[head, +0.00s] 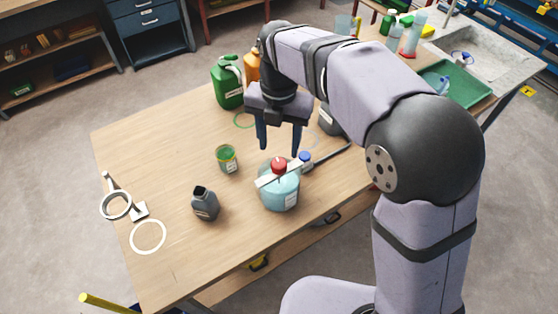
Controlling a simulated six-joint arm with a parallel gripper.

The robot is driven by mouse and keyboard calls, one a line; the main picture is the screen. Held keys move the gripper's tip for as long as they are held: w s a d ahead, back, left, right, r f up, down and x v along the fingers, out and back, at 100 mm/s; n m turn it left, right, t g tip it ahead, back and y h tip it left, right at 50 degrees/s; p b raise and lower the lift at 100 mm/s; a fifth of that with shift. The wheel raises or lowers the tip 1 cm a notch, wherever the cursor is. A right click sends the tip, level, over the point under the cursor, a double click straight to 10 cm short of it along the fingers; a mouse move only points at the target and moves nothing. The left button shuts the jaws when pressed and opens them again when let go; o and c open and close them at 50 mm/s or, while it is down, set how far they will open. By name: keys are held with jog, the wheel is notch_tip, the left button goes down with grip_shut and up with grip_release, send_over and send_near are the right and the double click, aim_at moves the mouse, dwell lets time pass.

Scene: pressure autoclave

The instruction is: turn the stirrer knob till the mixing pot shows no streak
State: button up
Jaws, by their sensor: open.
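The mixing pot (279,193) is a pale blue-green vessel with a white label, standing near the front edge of the wooden table. A white bar (265,181) lies across its top, and the red stirrer knob (279,164) sits on the bar. My gripper (280,151) points down with its two dark fingers spread apart, just above and behind the knob. Nothing shows between the fingers. From this view I cannot tell whether the fingers touch the knob. The pot's contents are too small to tell any streak.
A green cup (227,159) and a dark open bottle (204,203) stand left of the pot. A blue-capped item (306,160) with a dark handle lies close right. Green (228,84) and orange (252,66) jugs stand behind.

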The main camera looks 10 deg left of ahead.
aim_at(279, 163)
jog(key=shift+f+p, duration=0.85)
jog(key=shift+f, duration=2.65)
jog(key=c, duration=1)
